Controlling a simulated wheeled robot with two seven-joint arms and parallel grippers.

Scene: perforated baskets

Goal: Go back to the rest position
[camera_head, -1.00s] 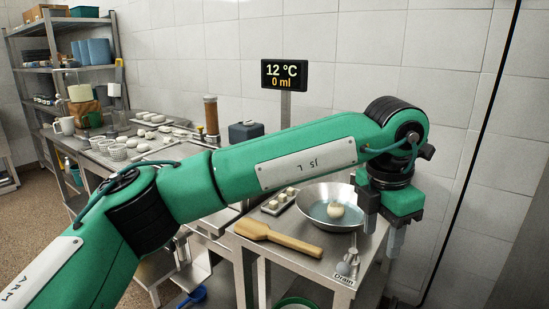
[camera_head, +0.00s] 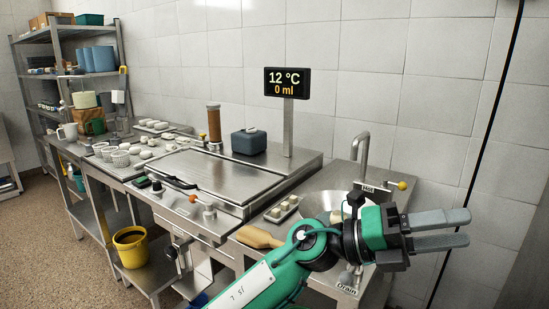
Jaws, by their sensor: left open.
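My left gripper (camera_head: 468,228) is at the lower right, at the end of my green left arm. It points to the right, with its two grey fingers apart and nothing between them. It stands in front of the white tiled wall, to the right of the sink counter in the picture. My left wrist and forearm cover part of the metal bowl (camera_head: 312,203), and a pale round item in it shows only in part. My right gripper is not in view.
A small tray of pale pieces (camera_head: 275,216) and a wooden paddle (camera_head: 255,237) lie left of the bowl. A tap (camera_head: 361,150) rises behind it. A display (camera_head: 287,82) reads 12 °C, 0 ml. A yellow bucket (camera_head: 131,250) stands on the lower shelf.

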